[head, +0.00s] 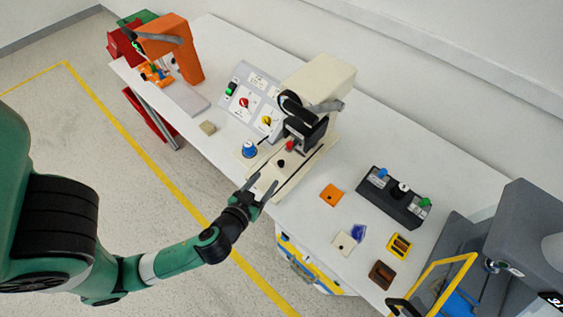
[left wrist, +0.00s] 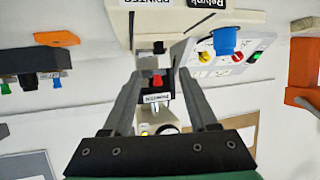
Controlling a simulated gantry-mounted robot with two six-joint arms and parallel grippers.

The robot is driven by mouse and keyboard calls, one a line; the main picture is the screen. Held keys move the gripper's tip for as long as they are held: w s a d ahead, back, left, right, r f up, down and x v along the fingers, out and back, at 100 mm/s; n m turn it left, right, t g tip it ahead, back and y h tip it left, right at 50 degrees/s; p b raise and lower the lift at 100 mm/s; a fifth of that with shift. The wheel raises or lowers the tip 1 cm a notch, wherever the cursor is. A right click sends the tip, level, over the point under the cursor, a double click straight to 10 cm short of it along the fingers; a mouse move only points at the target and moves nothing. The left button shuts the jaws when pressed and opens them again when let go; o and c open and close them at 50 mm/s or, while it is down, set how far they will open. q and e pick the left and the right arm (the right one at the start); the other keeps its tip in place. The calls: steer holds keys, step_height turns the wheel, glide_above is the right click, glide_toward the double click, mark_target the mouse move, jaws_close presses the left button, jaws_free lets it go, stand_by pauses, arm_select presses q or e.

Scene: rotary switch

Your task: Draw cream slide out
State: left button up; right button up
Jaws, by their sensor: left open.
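The cream slide (head: 271,171) lies flat at the foot of the cream and black printing machine (head: 318,80), at the table's front edge. A small black knob (head: 281,163) stands on it. My left gripper (head: 262,187) is open and empty at the slide's front end, its two fingers spread. I cannot tell whether they touch the slide. The left wrist view shows the same gripper (left wrist: 158,84) with the machine's red part (left wrist: 157,80) seen in the gap between the fingers. My right gripper is not in view.
A sloped switch panel (head: 250,97) and a blue knob (head: 249,149) stand left of the slide. An orange plate (head: 331,195) and a black switch box (head: 396,197) lie to the right. Bare table lies between these right-hand things.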

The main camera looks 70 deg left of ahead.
mark_target(281, 162)
arm_select(q)
steer(key=b+x, duration=0.1)
steer(key=x, duration=1)
steer(key=shift+w+a, duration=0.2)
steer(key=shift+w, duration=0.15)
jaws_close()
stand_by(0.8)
